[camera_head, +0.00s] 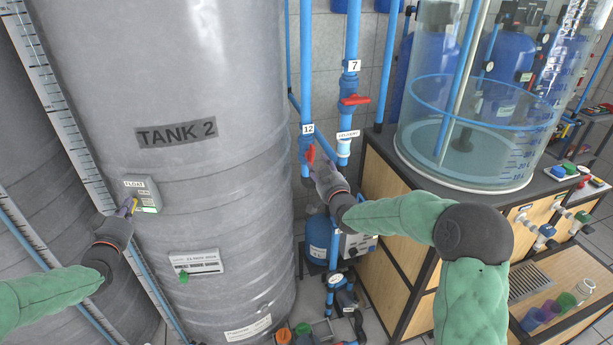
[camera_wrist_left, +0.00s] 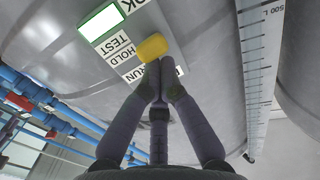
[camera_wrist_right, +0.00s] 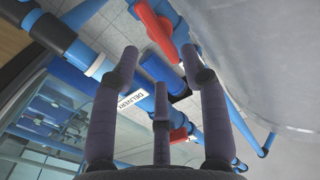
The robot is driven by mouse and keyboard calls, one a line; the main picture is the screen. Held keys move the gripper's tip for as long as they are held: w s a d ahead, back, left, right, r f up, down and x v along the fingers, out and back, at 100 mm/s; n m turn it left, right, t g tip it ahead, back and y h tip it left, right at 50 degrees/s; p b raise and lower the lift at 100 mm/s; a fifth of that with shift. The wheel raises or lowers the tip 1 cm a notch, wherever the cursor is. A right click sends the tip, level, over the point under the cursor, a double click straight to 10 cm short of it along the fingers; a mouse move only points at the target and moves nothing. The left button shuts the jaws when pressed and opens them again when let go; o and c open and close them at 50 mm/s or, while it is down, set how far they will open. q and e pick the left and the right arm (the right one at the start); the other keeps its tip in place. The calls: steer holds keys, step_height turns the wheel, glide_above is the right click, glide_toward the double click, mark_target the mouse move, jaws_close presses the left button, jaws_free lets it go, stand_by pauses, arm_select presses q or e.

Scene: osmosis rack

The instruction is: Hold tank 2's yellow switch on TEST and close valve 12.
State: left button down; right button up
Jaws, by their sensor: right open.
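The yellow switch (camera_wrist_left: 152,47) sits on the grey float box (camera_head: 139,188) on tank 2 (camera_head: 220,100). In the left wrist view, it lies beside the TEST, HOLD and RUN labels; which one it is set to is unclear. My left gripper (camera_head: 130,207) has its fingers together, with the tips at the switch (camera_wrist_left: 160,63), apparently touching it. Valve 12's red handle (camera_head: 310,155) lies roughly along its blue vertical pipe, and also shows in the right wrist view (camera_wrist_right: 155,25). My right gripper (camera_head: 322,168) is open close to this handle, with nothing between its fingers (camera_wrist_right: 160,60).
Valve 7's red handle (camera_head: 354,100) lies across the neighbouring pipe, above the DELIVERY label (camera_head: 348,134). A clear tank (camera_head: 470,110) stands on a wooden cabinet (camera_head: 400,220) to the right. Pumps and pipes stand below valve 12.

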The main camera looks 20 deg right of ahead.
mark_target(311, 157)
steer(key=s, duration=0.4)
steer(key=shift+s, duration=0.4)
steer(key=w, duration=1)
steer(key=shift+w+f, duration=0.4)
steer(key=shift+a, duration=0.1)
jaws_close()
